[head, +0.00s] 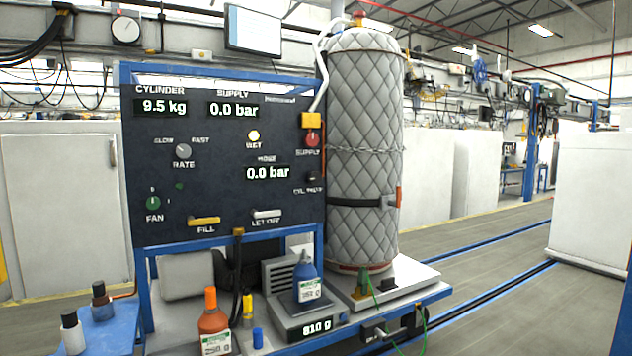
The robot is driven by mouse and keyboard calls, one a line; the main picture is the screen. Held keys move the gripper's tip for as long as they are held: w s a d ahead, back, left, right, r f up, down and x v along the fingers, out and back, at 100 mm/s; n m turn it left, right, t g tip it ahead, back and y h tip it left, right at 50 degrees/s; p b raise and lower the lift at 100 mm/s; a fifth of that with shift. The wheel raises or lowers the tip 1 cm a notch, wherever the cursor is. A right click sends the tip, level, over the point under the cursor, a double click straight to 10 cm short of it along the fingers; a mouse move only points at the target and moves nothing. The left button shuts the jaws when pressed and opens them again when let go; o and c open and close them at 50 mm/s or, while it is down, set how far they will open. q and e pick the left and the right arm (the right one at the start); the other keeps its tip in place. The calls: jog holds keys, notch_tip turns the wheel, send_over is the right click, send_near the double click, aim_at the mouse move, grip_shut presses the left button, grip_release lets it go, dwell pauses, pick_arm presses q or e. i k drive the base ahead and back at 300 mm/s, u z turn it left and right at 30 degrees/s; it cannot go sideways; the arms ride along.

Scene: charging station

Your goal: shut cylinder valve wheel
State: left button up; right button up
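A large cylinder (365,150) in a grey quilted jacket stands upright on the right of the bench. A small red and orange part (360,14) sits on its top, where a pale pipe joins; it may be the valve wheel, but it is too small to tell if it is open. On the panel (225,225), a red knob (312,139) sits above the label SUPPLY. A dark knob (312,176) sits above a label that starts with CYL. The displays read 9.5 kg for CYLINDER and 0.0 bar for SUPPLY. Neither of my grippers is in view.
A blue bottle (307,280) stands on a scale (316,327) reading 810 g. An orange-capped bottle (213,325) stands left of it. Two dark-capped bottles (72,334) (102,302) are at lower left. A strap and chain circle the cylinder. The floor at right is open.

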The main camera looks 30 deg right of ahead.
aim_at(314, 176)
jog(key=z, duration=0.25)
jog(key=i, duration=1.35)
jog(key=z, duration=2.2)
